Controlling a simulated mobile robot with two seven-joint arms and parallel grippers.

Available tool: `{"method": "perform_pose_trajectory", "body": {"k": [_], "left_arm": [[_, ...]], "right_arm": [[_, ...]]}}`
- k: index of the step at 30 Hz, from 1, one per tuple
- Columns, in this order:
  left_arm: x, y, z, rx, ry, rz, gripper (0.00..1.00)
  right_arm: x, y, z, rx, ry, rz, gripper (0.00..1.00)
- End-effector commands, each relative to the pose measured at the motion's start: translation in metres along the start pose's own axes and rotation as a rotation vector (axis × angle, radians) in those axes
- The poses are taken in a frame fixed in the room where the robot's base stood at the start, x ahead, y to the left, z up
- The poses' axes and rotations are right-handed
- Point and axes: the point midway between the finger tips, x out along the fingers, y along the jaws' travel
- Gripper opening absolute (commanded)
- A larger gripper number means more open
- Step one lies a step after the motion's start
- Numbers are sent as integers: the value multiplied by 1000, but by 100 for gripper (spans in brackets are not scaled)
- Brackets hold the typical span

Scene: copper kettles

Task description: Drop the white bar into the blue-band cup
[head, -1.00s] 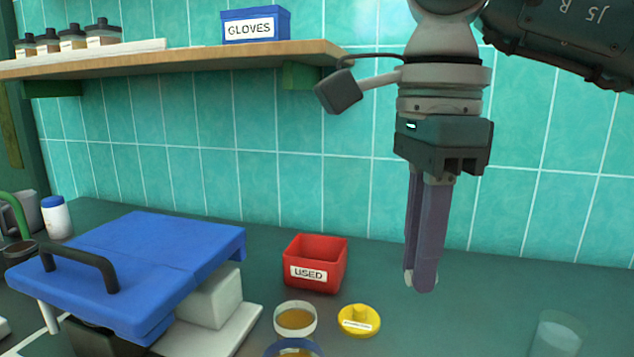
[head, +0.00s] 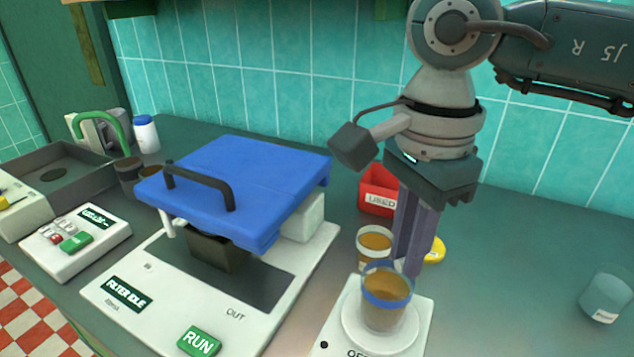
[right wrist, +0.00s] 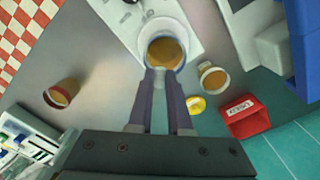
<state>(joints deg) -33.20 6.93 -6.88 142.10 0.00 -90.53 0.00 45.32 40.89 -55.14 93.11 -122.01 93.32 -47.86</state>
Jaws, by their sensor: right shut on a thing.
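The blue-band cup (head: 387,300) holds amber-brown liquid and stands on the round white plate of a small device at the lower right of the head view. It also shows at the top middle of the right wrist view (right wrist: 164,50). My right gripper (head: 408,270) points down with its fingertips close to this cup's rim; whether they are over the opening or just behind it is hard to tell. My left gripper is not in view.
A white-band cup (head: 374,243), a yellow lid (head: 434,250) and a red USED bin (head: 377,192) stand behind the blue-band cup. A machine with a blue lid (head: 245,185) is to the left. A clear labelled cup (head: 607,297) stands far right, with open counter between.

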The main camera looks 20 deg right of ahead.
Motion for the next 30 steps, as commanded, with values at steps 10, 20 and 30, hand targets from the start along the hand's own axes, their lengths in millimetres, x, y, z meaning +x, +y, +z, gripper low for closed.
{"method": "perform_pose_trajectory", "body": {"k": [10, 20, 30], "left_arm": [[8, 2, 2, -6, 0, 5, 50], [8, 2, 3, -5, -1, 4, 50], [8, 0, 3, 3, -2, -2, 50]], "right_arm": [[12, 0, 0, 1, 0, 0, 0], [11, 0, 0, 1, 0, 0, 48], [8, -1, 0, 1, 0, -2, 52]]}}
